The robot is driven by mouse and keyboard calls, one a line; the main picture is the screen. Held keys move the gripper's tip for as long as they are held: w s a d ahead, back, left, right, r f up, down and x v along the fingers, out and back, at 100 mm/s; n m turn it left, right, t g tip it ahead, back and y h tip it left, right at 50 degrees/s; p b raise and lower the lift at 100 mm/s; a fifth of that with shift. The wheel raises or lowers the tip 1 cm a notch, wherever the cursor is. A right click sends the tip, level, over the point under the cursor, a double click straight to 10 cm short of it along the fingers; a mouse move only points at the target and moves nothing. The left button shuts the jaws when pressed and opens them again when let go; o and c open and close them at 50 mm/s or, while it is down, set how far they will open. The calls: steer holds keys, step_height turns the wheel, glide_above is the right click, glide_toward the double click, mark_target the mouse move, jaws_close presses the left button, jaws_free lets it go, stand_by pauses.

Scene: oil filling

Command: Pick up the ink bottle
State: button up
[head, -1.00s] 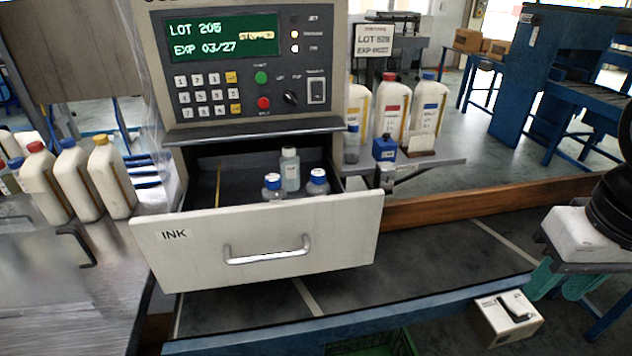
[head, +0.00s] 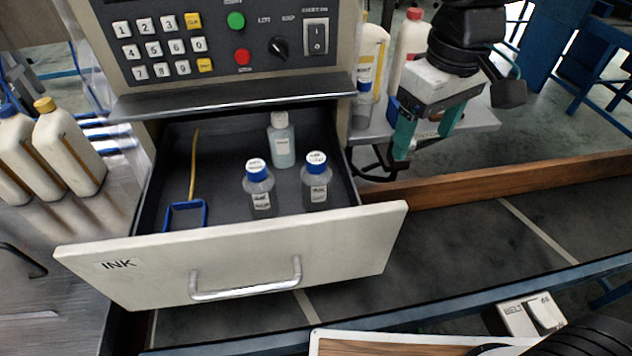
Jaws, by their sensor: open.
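The open drawer marked INK (head: 330,236) holds three small clear bottles standing upright. A white-capped bottle (head: 283,150) with pale greenish content is at the back. Two blue-capped bottles stand in front, one on the left (head: 260,203) and one on the right (head: 317,193). Their small labels are too small to read, so I cannot tell which one the task names. My gripper (head: 426,142) has teal fingers, apart and pointing down. It is open and empty, right of the drawer, in front of the side shelf and apart from the bottles.
A blue-handled tool with a yellow shaft (head: 188,208) lies in the drawer's left part. The control panel's ledge (head: 230,97) overhangs the drawer's back. Large jugs (head: 70,150) stand on the left, with more on the side shelf (head: 478,119). The dark conveyor (head: 450,240) is clear.

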mark_target(317, 174)
steer(key=a+f+n, duration=0.1)
steer(key=a, duration=0.4)
steer(key=w+a+f+n, duration=0.1)
steer(key=a+f+n, duration=0.1)
steer(key=a, duration=0.3)
steer(key=w+a+f+n, duration=0.1)
steer(key=a, duration=0.4)
steer(key=shift+f+n+g, duration=0.2)
steer(key=shift+n+g, duration=0.1)
steer(key=f, duration=0.7)
steer(key=shift+s+a+f, duration=0.1)
steer(key=shift+a+f, duration=0.15)
steer(key=shift+f, duration=0.15)
steer(key=shift+c, duration=0.2)
steer(key=c, duration=1.1)
steer(key=shift+r, duration=0.1)
steer(key=shift+c, duration=0.2)
step_height(317, 174, up, 10)
